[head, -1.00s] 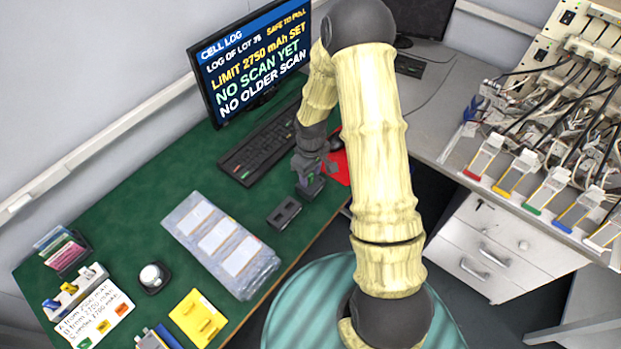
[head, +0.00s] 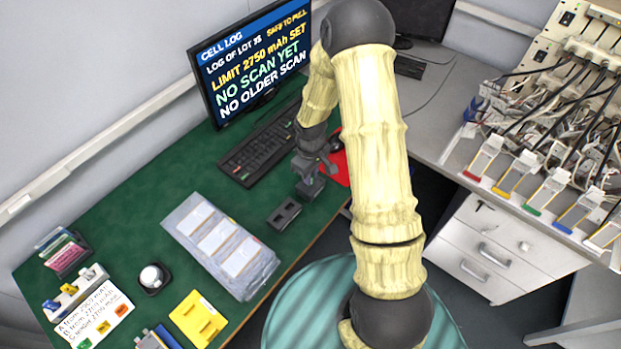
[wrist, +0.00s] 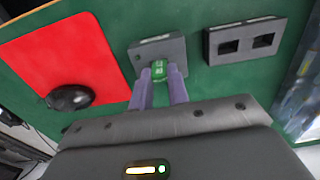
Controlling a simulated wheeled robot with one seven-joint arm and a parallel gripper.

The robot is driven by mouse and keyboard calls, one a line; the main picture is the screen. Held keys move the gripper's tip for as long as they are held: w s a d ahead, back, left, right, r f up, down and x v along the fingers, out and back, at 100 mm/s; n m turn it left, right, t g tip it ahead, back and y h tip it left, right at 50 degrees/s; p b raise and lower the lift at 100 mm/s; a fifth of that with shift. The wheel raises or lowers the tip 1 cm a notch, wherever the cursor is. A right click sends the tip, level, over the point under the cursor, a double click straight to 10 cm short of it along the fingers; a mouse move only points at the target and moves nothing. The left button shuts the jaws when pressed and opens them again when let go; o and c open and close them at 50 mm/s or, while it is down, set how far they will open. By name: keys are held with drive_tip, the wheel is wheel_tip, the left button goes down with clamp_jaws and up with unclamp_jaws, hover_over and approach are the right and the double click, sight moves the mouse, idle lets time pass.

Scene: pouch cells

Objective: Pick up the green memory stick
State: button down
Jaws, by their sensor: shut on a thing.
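The green memory stick (wrist: 159,70) shows in the wrist view between my fingertips, with pale markings on its face. My gripper (wrist: 160,85) is shut on it, one finger on each side. A small dark grey block (wrist: 146,49) is right behind the stick; I cannot tell whether the stick's lower end still sits in it. In the head view my gripper (head: 309,172) points down at the desk's right edge, and the stick is hidden there by the fingers.
A dark block with two slots (head: 284,214) lies close by on the green desk (head: 150,205). A red mat (wrist: 70,60) with a black mouse (wrist: 70,98) is on the other side. The keyboard (head: 258,146) and monitor (head: 250,65) stand behind. Clear bags (head: 220,245) lie front left.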

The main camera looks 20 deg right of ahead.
drive_tip(key=shift+r, duration=0.1)
wheel_tip(320, 180, up, 10)
drive_tip(key=shift+b, duration=0.45)
